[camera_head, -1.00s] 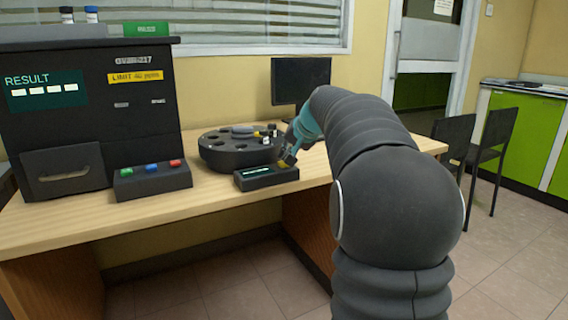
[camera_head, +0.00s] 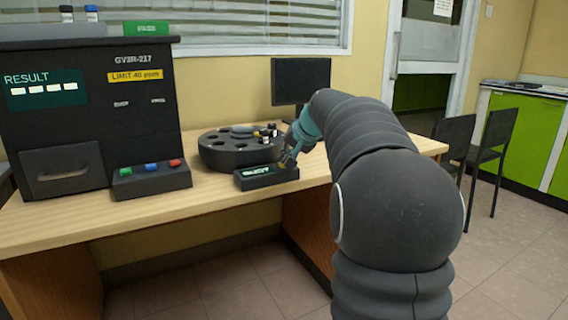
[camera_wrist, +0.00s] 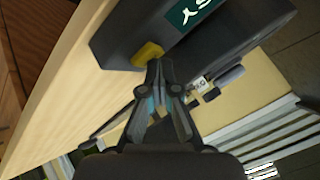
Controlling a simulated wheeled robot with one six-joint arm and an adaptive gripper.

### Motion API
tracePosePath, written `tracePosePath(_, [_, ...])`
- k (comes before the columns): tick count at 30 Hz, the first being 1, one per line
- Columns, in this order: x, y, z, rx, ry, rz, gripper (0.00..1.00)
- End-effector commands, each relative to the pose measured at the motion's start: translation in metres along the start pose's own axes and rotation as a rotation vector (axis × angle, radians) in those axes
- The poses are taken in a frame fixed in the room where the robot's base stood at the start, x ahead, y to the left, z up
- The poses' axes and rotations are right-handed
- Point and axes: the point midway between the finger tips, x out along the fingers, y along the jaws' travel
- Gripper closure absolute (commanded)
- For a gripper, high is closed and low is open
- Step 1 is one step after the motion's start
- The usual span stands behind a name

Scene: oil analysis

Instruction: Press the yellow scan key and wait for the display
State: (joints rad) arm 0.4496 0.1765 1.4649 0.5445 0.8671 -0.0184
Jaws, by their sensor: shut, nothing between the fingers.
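The scanner is a small dark box (camera_head: 266,178) at the front of the desk, with a lit green display (camera_head: 256,171) bearing light characters too small to read. In the wrist view part of the display (camera_wrist: 190,12) shows at the top with a few white strokes. The yellow scan key (camera_wrist: 148,55) is on the scanner next to the display. My gripper (camera_wrist: 160,64) is shut and empty, its tips right at the key's edge; I cannot tell whether they touch it. In the head view my gripper (camera_head: 286,160) is over the scanner's right end and hides the key.
A round dark carousel (camera_head: 240,153) with holes and several small vials stands just behind the scanner. A black analyser (camera_head: 90,115) with a RESULT screen and a button panel (camera_head: 152,181) stand to the left. A monitor (camera_head: 300,82) is behind. Bare desk lies in front.

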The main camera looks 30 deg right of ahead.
Motion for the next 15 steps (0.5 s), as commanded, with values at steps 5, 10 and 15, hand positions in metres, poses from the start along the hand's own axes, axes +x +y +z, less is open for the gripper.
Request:
tracePosePath(5, [0.0008, 0.0005, 0.0007, 0.0, -0.002, 0.001, 1.0])
tracePosePath(10, [0.0, 0.0, 0.0001, 0.0, -0.002, 0.001, 1.0])
tracePosePath(15, [-0.0051, -0.0038, -0.0038, 0.0, -0.002, 0.001, 1.0])
